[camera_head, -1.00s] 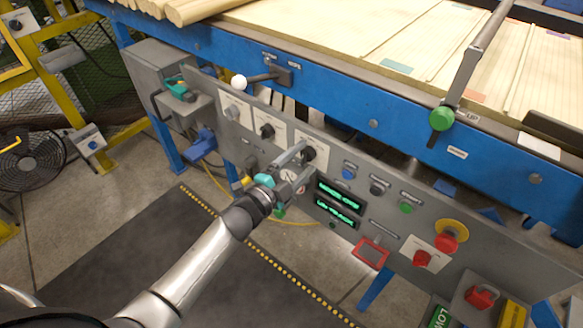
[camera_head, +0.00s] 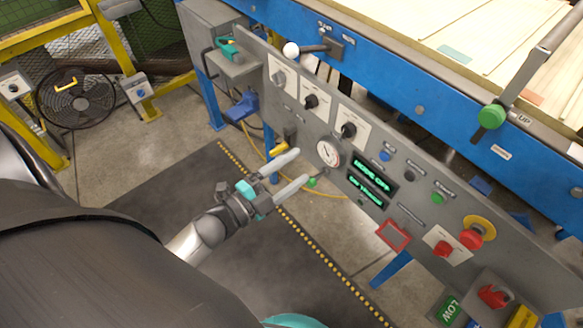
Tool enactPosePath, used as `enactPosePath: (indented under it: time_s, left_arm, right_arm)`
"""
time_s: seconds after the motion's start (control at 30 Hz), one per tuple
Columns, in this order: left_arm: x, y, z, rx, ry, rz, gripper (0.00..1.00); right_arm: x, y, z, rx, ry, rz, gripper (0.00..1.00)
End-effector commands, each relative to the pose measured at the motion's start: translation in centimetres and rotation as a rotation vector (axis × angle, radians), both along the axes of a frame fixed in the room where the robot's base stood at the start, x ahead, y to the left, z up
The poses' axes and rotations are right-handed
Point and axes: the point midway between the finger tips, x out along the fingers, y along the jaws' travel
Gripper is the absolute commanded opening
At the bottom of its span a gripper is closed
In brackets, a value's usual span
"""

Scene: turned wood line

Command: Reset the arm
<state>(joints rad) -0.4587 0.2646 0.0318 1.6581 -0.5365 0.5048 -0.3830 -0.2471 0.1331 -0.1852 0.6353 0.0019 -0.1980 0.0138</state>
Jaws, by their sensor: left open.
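My left gripper (camera_head: 301,168) is open and empty, its two fingers apart in front of the grey control panel (camera_head: 416,186). My left arm (camera_head: 196,238) comes in from the lower left, with a large dark arm part close to the camera. A bit of teal and white of mine shows at the bottom edge. My right gripper is not in view.
A blue machine frame (camera_head: 400,92) runs above the panel. A white-balled lever (camera_head: 291,50) and a green-knobbed lever (camera_head: 492,116) stick out from it. A red emergency button (camera_head: 471,238) is at the right. A dark floor mat (camera_head: 190,190) lies below; a fan (camera_head: 78,100) stands left.

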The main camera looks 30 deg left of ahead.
Motion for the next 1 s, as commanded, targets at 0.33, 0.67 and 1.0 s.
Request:
enactPosePath:
  time_s: [0.33, 0.67, 1.0]
  left_arm:
    - [-0.5, 0.1, 0.0, -0.001, -0.001, 0.0, 0.74]
    - [-0.4, 0.2, -0.1, -0.005, 0.007, 0.003, 0.74]
    - [-4.3, 2.2, -9.6, -0.241, 0.484, 0.262, 0.74]
  right_arm:
    - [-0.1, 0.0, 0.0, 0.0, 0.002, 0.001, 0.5]
    - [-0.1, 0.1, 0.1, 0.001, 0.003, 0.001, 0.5]
    - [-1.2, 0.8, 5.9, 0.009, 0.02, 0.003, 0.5]
